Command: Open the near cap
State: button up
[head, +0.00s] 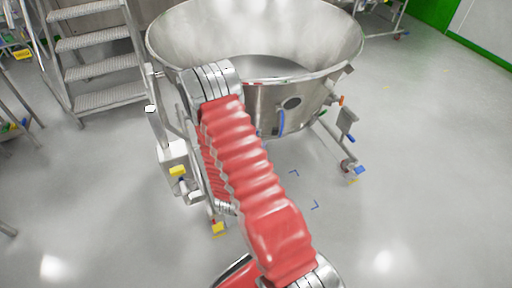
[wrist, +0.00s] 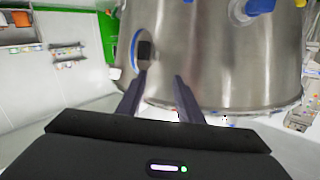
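A large open stainless steel vessel (head: 300,97) stands on a wheeled frame in the head view. Its curved wall (wrist: 205,55) fills much of the wrist view. A round port fitting with a blue rim (wrist: 136,48) and a dark centre sits on that wall, left of and beyond my fingers. A blue fitting (wrist: 258,6) is cut off at the top edge. I cannot tell which fitting is the near cap. In the head view a round port (head: 291,103) with a blue handle (head: 281,122) shows. My gripper (wrist: 161,77) is open and empty, apart from the wall; my arm hides it in the head view.
Metal steps (head: 95,55) stand at the back left. A grey control box (head: 174,160) and frame posts are close left of my arm. A caster with a blue brake (head: 357,169) is at the right. The floor on the right is clear.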

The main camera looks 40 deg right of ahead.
jog(key=shift+s+a, duration=0.1)
jog(key=v, duration=1.3)
jog(key=shift+a, duration=0.3)
jog(key=shift+s, duration=0.1)
dwell(0.4)
